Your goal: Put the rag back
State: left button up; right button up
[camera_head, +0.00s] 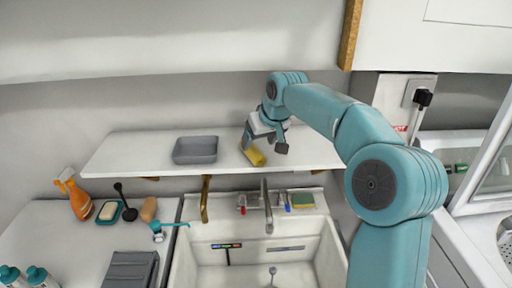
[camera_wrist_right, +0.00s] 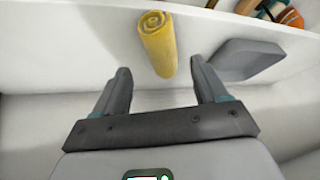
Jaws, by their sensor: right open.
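The rag is a yellow roll (camera_head: 257,158) on the white wall shelf (camera_head: 120,150), right of the shelf's middle. In the right wrist view the rolled rag (camera_wrist_right: 158,46) shows its spiral end, just beyond and between the fingertips. My right gripper (camera_head: 266,145) is at the rag, its fingers spread on either side. In the right wrist view the gripper (camera_wrist_right: 158,68) is open with nothing between its fingers. Whether a finger touches the rag I cannot tell. My left gripper is not in view.
A grey tray (camera_head: 195,150) sits on the shelf left of the rag. Below are a sink (camera_head: 185,255) with a faucet (camera_head: 267,205), a green-yellow sponge (camera_head: 302,201), an orange spray bottle (camera_head: 79,200) and a soap dish (camera_head: 108,211). Free shelf space lies right of the gripper.

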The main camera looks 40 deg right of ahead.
jog(key=d+v, duration=0.1)
jog(key=v, duration=0.6)
jog(key=shift+a+r, duration=0.25)
jog(key=shift+a, duration=0.3)
jog(key=shift+s, duration=0.15)
